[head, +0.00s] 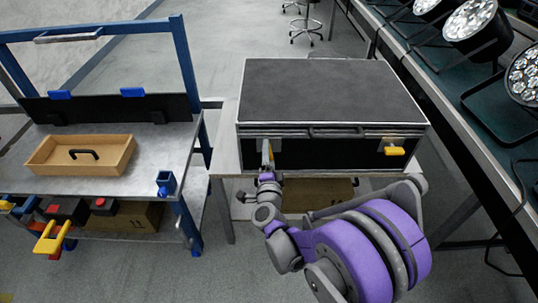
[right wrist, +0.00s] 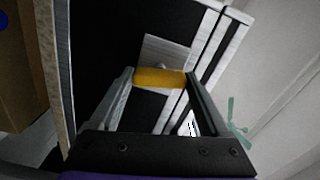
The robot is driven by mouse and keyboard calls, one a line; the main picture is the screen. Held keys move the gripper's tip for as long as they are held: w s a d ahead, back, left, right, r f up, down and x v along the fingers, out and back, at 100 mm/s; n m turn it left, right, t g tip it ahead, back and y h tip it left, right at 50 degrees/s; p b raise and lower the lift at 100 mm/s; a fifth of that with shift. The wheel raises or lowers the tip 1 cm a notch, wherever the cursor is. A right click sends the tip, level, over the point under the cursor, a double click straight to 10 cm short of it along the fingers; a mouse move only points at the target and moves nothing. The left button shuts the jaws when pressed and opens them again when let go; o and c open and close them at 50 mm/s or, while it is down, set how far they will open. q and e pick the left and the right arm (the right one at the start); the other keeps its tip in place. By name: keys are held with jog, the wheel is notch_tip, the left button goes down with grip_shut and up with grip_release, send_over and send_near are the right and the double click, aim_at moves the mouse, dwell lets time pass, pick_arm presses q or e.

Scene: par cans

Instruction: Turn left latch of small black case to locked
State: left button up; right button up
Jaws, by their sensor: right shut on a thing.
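The small black case (head: 330,90) sits closed on a light table, its front facing me. Its left latch has a yellow handle (head: 266,152), partly hidden by my right gripper (head: 268,172) in the head view. In the right wrist view the yellow handle (right wrist: 160,78) lies between the two fingers of my right gripper (right wrist: 158,84), which is shut on it. A pale latch plate (right wrist: 165,52) shows behind it. In the head view the left handle looks upright. The right latch's yellow handle (head: 394,151) lies level. My left gripper is not in view.
A blue-framed cart (head: 185,90) stands at left with a wooden tray (head: 110,165) on its top. Red and yellow items lie on its lower shelf. A cardboard box (head: 320,195) is under the case's table. Stage lights (head: 478,22) line a bench at right.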

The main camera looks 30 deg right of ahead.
jog(key=shift+m, duration=1.2)
jog(key=o, duration=1.2)
jog(key=v, duration=1.1)
jog(key=shift+d+p, duration=0.1)
jog(key=shift+p, duration=0.3)
